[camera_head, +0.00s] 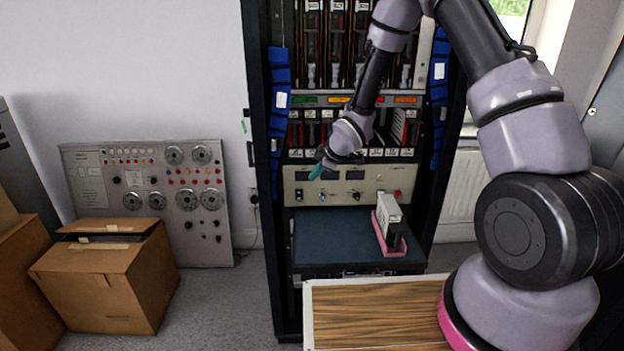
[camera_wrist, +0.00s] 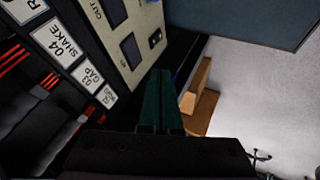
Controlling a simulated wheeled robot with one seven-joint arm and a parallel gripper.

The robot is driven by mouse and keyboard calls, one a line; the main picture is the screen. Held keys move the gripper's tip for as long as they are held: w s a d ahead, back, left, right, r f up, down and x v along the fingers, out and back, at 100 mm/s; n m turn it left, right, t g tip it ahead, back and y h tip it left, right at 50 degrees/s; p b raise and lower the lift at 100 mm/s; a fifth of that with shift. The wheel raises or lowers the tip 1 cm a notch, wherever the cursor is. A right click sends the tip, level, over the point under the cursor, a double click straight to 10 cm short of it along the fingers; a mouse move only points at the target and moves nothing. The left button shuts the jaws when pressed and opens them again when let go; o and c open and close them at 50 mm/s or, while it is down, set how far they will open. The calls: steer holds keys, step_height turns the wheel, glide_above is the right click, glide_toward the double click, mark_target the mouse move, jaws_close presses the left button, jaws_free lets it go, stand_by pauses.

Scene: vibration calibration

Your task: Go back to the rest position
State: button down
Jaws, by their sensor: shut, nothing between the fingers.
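My gripper (camera_head: 317,172) is in front of the rack's cream control panel (camera_head: 300,189), near the panel's upper left part. In the wrist view its two green fingers (camera_wrist: 160,98) lie together, shut with nothing between them. The cream panel also shows at the top of the wrist view (camera_wrist: 146,22), with labels such as "04 SHAKE" beside it. My arm reaches in from the right. Whether the fingertips touch the panel cannot be told.
A dark shelf (camera_head: 325,240) below the panel holds a pink tray (camera_head: 378,232) with a white and black device (camera_head: 390,212). Cardboard boxes (camera_head: 105,285) and a grey instrument panel (camera_head: 150,225) stand at left. A wooden-topped surface (camera_head: 370,310) lies in front of the rack.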

steer(key=s+d+r+m+h, duration=0.1)
steer(key=s+d+r+m, duration=0.15)
steer(key=d+r, duration=0.4)
steer(key=s+d+r+m+t+h, duration=0.15)
steer(key=d+r+m, duration=0.25)
steer(key=r, duration=0.6)
steer(key=s+d+r+m+h, duration=0.1)
steer(key=s+d+r+m, duration=0.2)
steer(key=d+r, duration=0.35)
steer(key=s+d+r+m, duration=0.2)
steer(key=s+r+m, duration=0.3)
steer(key=s, duration=0.7)
steer(key=s+d+r+m, duration=0.1)
steer(key=s+r+m, duration=0.5)
steer(key=s, duration=0.6)
step_height(320, 180, up, 2)
steer(key=shift+s+d+r, duration=0.1)
steer(key=shift+s+d, duration=0.15)
steer(key=shift+d, duration=0.1)
